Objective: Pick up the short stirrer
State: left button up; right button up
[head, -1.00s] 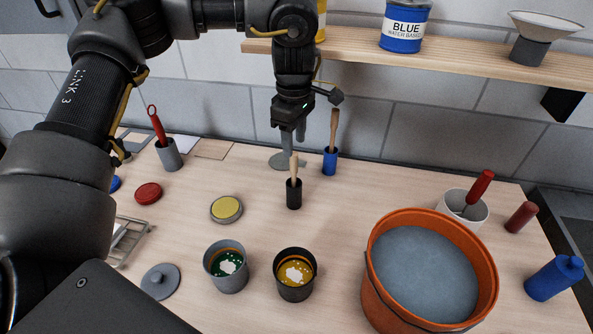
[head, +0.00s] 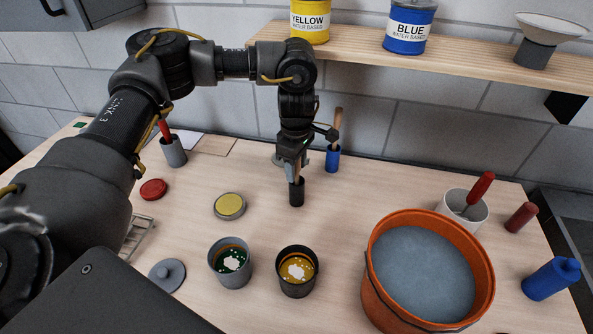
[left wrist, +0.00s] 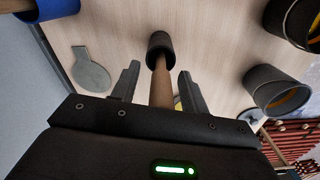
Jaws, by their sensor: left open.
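The short stirrer (left wrist: 162,82) has a plain wooden handle and stands in a small black holder (head: 297,193). The holder also shows in the left wrist view (left wrist: 158,42). My left gripper (head: 293,170) is just above the holder, pointing down, with its open fingers on either side of the handle. In the left wrist view the handle runs between the two fingers with gaps on both sides. In the head view the gripper hides most of the handle. My right gripper is not in view.
A blue holder with a longer wooden handle (head: 333,158) stands close behind to the right. A wooden shelf (head: 460,62) with tins is above. Open paint pots, one green (head: 230,262) and one yellow (head: 297,272), and an orange bucket (head: 375,290) stand in front.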

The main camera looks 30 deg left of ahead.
pick_arm(q)
jog(key=shift+c, duration=0.8)
grip_shut()
jog(key=shift+r, duration=0.2)
